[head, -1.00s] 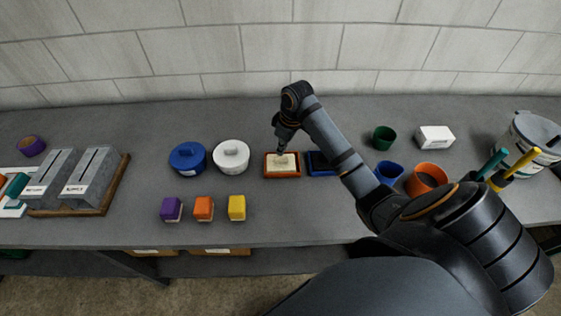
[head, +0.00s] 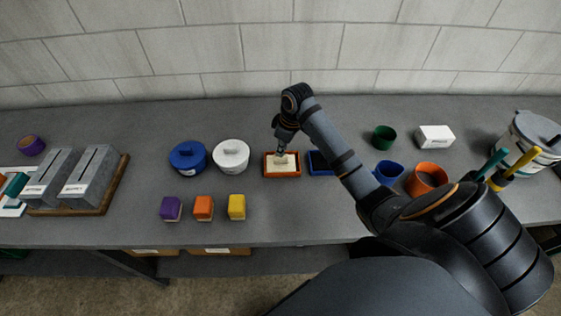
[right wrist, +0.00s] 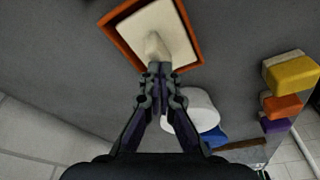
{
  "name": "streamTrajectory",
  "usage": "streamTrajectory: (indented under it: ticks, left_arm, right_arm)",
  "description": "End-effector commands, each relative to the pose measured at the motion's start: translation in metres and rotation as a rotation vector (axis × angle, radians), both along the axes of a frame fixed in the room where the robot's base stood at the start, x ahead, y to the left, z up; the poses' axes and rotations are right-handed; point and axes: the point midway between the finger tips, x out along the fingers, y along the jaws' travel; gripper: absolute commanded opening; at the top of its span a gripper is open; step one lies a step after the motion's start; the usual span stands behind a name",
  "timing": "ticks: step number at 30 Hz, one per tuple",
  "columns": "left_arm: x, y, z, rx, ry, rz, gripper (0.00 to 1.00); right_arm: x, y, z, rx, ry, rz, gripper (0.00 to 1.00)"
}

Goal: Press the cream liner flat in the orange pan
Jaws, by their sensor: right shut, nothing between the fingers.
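The orange pan (head: 282,177) sits on the grey bench with the cream liner (head: 288,166) inside it. The pan's orange rim (right wrist: 190,20) and the liner (right wrist: 168,22) also fill the top of the right wrist view. My right gripper (head: 282,153) points down over the pan's far part, and its arm comes in from the right. In the right wrist view its fingertips (right wrist: 158,68) are together and empty, at the pan's edge in the picture. A shaded patch shows on the liner just past the tips. I cannot tell whether they touch it. My left gripper is not in view.
A blue pan (head: 318,163) stands just right of the orange one, partly behind my arm. Purple, orange and yellow blocks (head: 237,207) sit in front. Cups and a white box (head: 435,137) are right of my arm.

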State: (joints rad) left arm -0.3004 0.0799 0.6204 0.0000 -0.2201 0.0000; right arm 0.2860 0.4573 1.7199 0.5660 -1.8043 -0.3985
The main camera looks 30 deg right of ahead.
Motion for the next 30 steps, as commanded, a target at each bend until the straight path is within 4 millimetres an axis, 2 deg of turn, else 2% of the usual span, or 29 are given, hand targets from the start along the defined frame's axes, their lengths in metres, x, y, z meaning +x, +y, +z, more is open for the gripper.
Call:
streamTrajectory:
  ticks: [30]
  left_arm:
    - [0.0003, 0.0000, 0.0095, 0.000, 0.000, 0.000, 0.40]
  right_arm:
    - [-0.0027, 0.0004, -0.0048, 0.003, 0.011, 0.000, 0.00]
